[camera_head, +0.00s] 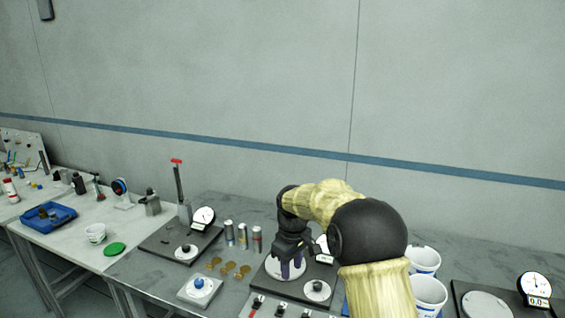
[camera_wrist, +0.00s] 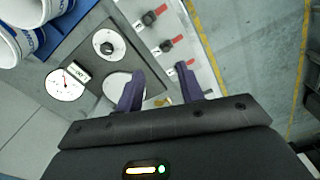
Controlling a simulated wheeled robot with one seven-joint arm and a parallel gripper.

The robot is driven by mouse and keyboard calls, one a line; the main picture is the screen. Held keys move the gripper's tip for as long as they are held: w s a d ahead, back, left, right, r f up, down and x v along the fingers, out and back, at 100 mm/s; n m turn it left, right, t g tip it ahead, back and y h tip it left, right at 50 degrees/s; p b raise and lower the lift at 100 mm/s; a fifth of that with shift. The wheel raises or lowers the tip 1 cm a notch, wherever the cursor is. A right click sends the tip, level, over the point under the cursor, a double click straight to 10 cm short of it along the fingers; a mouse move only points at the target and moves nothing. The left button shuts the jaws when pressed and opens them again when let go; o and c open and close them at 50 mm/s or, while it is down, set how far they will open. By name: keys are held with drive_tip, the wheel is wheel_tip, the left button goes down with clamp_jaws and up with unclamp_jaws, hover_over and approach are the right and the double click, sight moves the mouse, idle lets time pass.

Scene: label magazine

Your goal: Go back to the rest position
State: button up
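My gripper (camera_head: 291,268) hangs at the end of my bent arm, over a round white plate (camera_head: 272,270) on a dark base in the head view. In the wrist view my gripper (camera_wrist: 160,82) shows two purple fingers set well apart, with nothing held between them. The white plate (camera_wrist: 117,86) lies beyond the left finger there, partly hidden by it. How high the fingertips are above the plate is hard to tell.
A gauge (camera_wrist: 64,83), a knob (camera_wrist: 108,43) and a panel of red-tipped switches (camera_wrist: 167,45) lie close by. Metal cylinders (camera_head: 242,236) and brass discs (camera_head: 228,268) stand left of my gripper. White tubs (camera_head: 429,294) are right of my arm.

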drive_tip(key=s+d+f+m+t, duration=0.1)
drive_tip(key=s+d+m, duration=0.4)
drive_tip(key=s, duration=0.8)
drive_tip(key=s+d+f+m+t, duration=0.1)
drive_tip(key=s+d+m, duration=0.4)
drive_tip(key=s, duration=0.8)
drive_tip(key=d, duration=0.3)
